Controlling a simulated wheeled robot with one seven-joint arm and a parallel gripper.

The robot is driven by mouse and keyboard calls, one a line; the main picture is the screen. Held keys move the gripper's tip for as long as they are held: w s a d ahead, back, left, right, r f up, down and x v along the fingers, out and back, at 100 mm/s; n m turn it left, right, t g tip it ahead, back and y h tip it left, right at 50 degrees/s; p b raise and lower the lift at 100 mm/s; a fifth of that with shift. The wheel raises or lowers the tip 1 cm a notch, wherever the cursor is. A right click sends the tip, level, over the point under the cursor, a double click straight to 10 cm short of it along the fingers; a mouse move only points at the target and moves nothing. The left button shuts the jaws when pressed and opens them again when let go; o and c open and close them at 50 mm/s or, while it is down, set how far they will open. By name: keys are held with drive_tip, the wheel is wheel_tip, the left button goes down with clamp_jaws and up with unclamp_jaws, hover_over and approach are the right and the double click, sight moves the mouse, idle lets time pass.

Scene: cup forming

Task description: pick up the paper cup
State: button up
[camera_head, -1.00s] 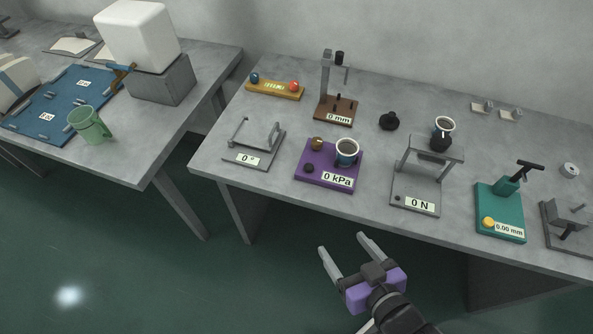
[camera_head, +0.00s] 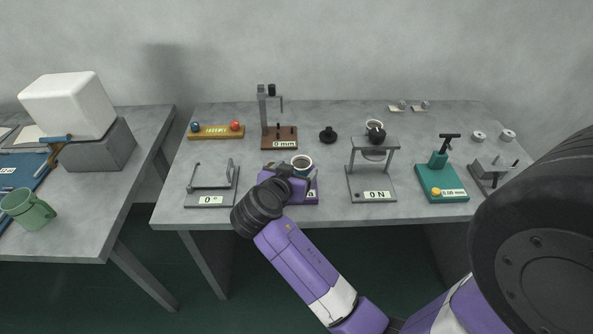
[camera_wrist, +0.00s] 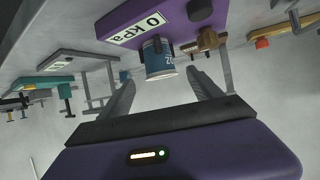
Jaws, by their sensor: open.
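A blue paper cup (camera_head: 302,164) with a pale rim and dark inside stands on the purple 0 kPa base (camera_head: 306,196). In the wrist view the cup (camera_wrist: 158,60) appears upside down, ahead of my fingers and in line with the gap between them. My gripper (camera_head: 284,170) is just left of the cup in the head view, over the purple base, and partly hides both. In the wrist view my gripper (camera_wrist: 160,80) is open, with nothing between its fingers. A second similar cup (camera_head: 373,124) stands at the back, partly behind the 0 N stand.
The 0 N stand (camera_head: 376,196) is right of the cup, and the 0 mm stand (camera_head: 280,143) behind it. A grey clamp fixture (camera_head: 211,200) is to the left. The green gauge (camera_head: 441,186) is further right.

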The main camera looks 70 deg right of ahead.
sight(304, 159)
drive_tip(key=shift+d+r, duration=0.2)
drive_tip(key=shift+d, duration=0.1)
drive_tip(key=shift+x, duration=0.85)
drive_tip(key=shift+p+x, duration=0.7)
drive_tip(key=shift+x, duration=2.4)
drive_tip(key=shift+r, duration=0.1)
drive_tip(key=c, duration=1.4)
drive_tip(key=shift+r, duration=0.1)
